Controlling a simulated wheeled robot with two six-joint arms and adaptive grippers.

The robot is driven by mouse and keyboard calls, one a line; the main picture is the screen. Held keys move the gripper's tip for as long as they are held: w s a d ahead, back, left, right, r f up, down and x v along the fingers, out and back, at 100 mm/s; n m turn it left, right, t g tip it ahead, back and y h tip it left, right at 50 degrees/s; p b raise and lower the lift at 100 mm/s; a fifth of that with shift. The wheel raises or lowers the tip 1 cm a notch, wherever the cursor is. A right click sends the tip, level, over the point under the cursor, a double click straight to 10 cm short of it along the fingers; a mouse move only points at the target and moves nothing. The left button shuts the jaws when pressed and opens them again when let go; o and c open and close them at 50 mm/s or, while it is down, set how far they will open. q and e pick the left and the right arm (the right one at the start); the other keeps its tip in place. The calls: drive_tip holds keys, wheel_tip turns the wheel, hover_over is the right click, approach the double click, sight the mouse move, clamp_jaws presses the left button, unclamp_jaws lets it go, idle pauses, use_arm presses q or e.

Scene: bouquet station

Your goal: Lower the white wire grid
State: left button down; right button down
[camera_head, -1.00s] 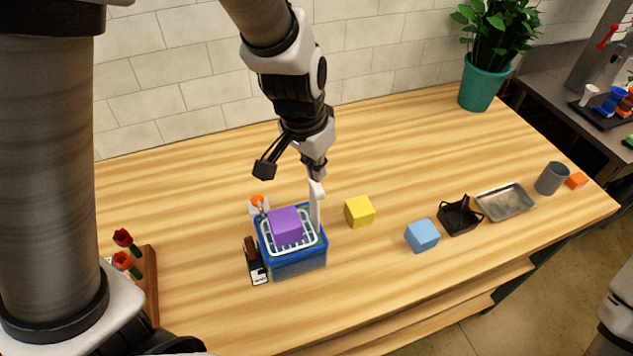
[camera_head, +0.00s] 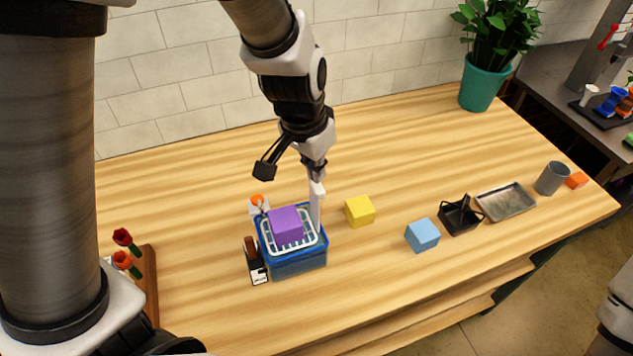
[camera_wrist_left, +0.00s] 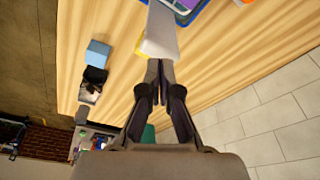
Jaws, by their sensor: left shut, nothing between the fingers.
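The white wire grid (camera_head: 267,246) sits at the top of a blue bin (camera_head: 300,264), with a purple cube (camera_head: 286,225) resting on it. A white upright handle (camera_head: 316,208) rises at the bin's right back side; whether it joins the grid I cannot tell. My left gripper (camera_head: 317,177) is shut and empty, with its fingertips at the handle's top. In the left wrist view, the fingertips (camera_wrist_left: 158,66) point at the pale end of the handle (camera_wrist_left: 160,38); contact is unclear. My right gripper is out of view.
A yellow cube (camera_head: 360,211) and a blue cube (camera_head: 422,235) stand right of the bin. Farther right are a black holder (camera_head: 460,216), a metal tray (camera_head: 506,201) and a grey cup (camera_head: 551,178).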

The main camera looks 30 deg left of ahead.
sight(316, 185)
use_arm(q)
drive_tip(key=shift+f+b, duration=1.4)
drive_tip(key=shift+f, duration=0.55)
drive_tip(key=shift+f+b, duration=1.25)
drive_tip(key=shift+f, duration=0.3)
drive_tip(key=shift+f+b, duration=0.85)
drive_tip(key=shift+f, duration=0.1)
drive_tip(key=shift+f, duration=0.1)
wheel_tip(316, 185, up, 5)
drive_tip(key=p, duration=0.4)
drive_tip(key=shift+r+p, duration=0.2)
drive_tip(key=shift+p, duration=0.1)
drive_tip(key=shift+f, duration=0.1)
